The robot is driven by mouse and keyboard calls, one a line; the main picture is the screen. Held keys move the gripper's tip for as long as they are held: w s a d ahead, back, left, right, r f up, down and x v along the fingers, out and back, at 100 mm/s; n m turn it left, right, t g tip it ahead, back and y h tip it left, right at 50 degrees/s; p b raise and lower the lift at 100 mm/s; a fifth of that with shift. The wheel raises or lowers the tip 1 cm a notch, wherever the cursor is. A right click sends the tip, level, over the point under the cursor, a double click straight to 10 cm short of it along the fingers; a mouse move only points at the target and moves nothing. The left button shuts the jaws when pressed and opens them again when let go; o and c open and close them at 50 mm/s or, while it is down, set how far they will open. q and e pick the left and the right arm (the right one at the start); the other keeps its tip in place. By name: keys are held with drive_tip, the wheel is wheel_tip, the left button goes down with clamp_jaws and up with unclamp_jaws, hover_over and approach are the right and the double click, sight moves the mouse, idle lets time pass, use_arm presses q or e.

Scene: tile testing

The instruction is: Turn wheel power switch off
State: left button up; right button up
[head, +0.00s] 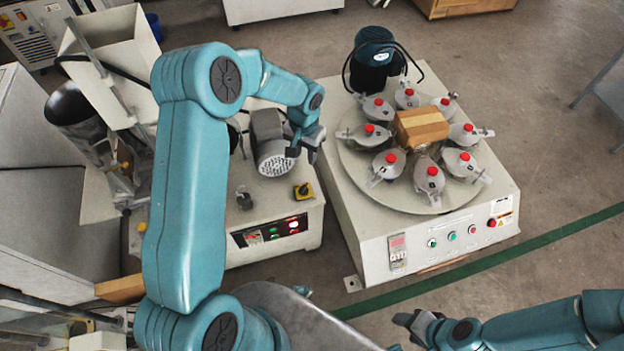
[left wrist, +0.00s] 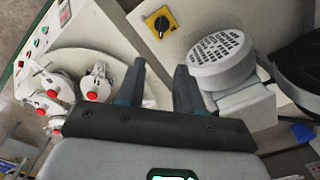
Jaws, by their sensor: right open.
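A yellow and black rotary switch (head: 303,190) sits on the top of the left machine, near its right front corner. It also shows in the left wrist view (left wrist: 160,21), beyond my fingertips and apart from them. I cannot tell its on or off setting, nor which switch the task names. My left gripper (head: 303,145) is above the gap between the two machines, behind the switch. Its two fingers show apart and empty in the left wrist view (left wrist: 160,75). My right gripper (head: 415,320) is open and empty at the lower right, in front of the right machine.
The right machine has a round turntable (head: 358,175) with several red-knobbed clamps and a cardboard box (head: 420,127). Its front panel has a display switch (head: 397,250) and several buttons. A grey motor (head: 270,145) stands beside the yellow switch.

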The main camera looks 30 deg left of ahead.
sight(304, 185)
use_arm(q)
drive_tip(key=f, duration=0.5)
drive_tip(key=f+b, duration=0.1)
drive_tip(key=f, duration=0.9)
drive_tip(key=shift+s+a, duration=0.1)
drive_tip(key=shift+s, duration=0.2)
clamp_jaws()
